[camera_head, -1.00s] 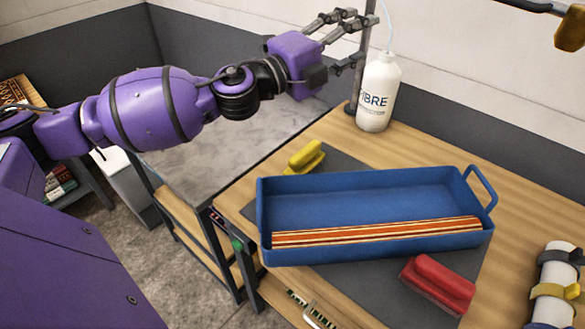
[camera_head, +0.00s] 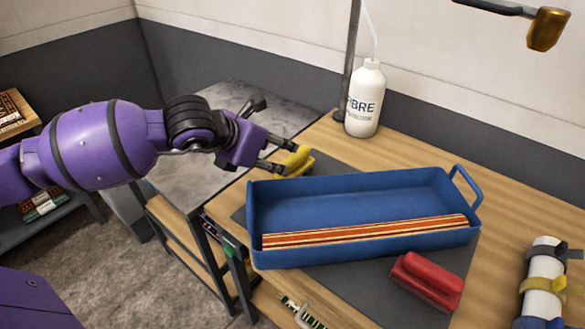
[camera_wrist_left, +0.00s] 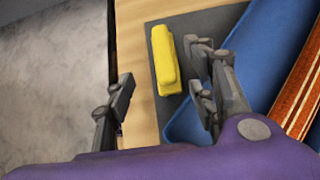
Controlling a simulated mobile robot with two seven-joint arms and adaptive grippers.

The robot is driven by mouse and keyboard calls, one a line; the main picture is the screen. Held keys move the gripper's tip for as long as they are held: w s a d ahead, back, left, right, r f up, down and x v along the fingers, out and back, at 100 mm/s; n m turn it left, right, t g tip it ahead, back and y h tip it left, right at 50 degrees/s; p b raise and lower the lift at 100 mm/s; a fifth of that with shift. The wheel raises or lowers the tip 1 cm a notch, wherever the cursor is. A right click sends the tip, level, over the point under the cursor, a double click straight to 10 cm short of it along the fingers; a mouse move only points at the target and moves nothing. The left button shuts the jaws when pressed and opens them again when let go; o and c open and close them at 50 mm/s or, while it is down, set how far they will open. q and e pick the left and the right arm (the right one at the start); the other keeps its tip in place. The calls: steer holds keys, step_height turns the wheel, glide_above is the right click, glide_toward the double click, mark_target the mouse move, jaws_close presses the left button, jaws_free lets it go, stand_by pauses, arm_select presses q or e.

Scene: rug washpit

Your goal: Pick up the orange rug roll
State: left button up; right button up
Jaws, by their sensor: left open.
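The orange striped rug roll (camera_head: 365,232) lies in the blue tray (camera_head: 350,190), along its near wall. It also shows at the right edge of the left wrist view (camera_wrist_left: 302,92). My left gripper (camera_head: 277,155) is open and empty, at the tray's far left corner and near the yellow brush (camera_head: 298,161). In the left wrist view the fingers (camera_wrist_left: 165,85) are spread wide, with the yellow brush (camera_wrist_left: 164,58) showing between them and the tray (camera_wrist_left: 262,60) to the right. The gripper is apart from the roll. My right gripper is not in view.
A red brush (camera_head: 427,281) lies on the dark mat (camera_head: 350,280) in front of the tray. A white bottle (camera_head: 365,100) stands behind it, beside a metal post (camera_head: 348,60).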

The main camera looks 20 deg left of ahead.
mark_target(291, 156)
arm_select(q)
steer(key=x, duration=1)
steer(key=shift+w+d+f, duration=0.1)
steer(key=shift+w+d, duration=0.05)
jaws_close()
